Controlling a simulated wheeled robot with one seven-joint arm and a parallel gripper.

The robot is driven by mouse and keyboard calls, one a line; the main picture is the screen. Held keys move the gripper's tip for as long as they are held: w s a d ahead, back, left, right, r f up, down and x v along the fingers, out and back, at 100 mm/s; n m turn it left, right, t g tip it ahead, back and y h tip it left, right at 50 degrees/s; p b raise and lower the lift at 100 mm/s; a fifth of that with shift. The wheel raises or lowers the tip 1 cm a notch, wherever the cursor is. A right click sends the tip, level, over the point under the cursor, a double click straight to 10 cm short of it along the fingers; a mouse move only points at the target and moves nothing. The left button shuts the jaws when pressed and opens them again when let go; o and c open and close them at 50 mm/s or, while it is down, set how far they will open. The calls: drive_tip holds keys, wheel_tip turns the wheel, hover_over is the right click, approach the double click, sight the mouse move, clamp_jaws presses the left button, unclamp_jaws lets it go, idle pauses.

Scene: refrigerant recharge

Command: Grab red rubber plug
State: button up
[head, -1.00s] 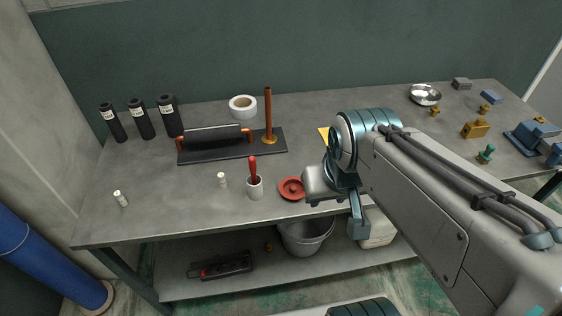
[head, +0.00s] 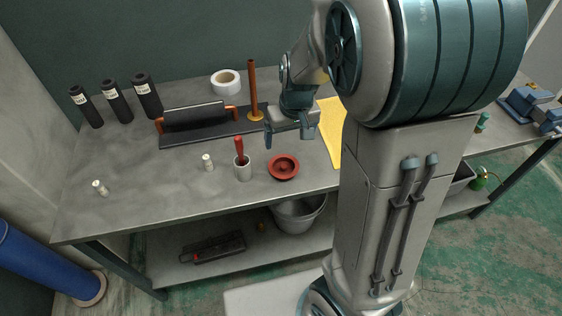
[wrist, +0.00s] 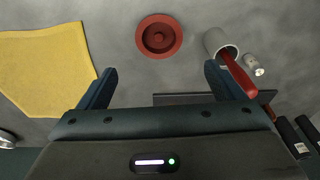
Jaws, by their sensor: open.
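My gripper (head: 287,139) is open and empty above the table, pointing down, just behind the plug in the head view. In the wrist view the plug is beyond the gap between the two fingertips (wrist: 160,70), apart from both.
A grey cup (head: 243,172) with a red-handled tool (head: 239,148) stands left of the plug. A small white bottle (head: 207,162) is further left. A yellow cloth (head: 331,128) lies to the right.

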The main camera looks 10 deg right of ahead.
drive_tip(key=w+f, duration=0.1)
drive_tip(key=f, duration=0.1)
hover_over(284, 166)
drive_tip(key=f, duration=0.5)
drive_tip(key=s+f, duration=0.1)
drive_tip(key=f, duration=0.1)
drive_tip(key=shift+d+f, duration=0.25)
drive_tip(key=shift+f, duration=0.15)
drive_tip(key=shift+w+a+f, duration=0.1)
drive_tip(key=shift+w+f, duration=0.05)
drive_tip(key=shift+f, duration=0.75)
drive_tip(key=shift+w+a+f, duration=0.1)
drive_tip(key=shift+w+f, duration=0.05)
drive_tip(key=shift+f, duration=0.75)
drive_tip(key=shift+w+a+f, duration=0.1)
drive_tip(key=shift+w+f, duration=0.05)
drive_tip(key=shift+f, duration=0.75)
drive_tip(key=c, duration=0.7)
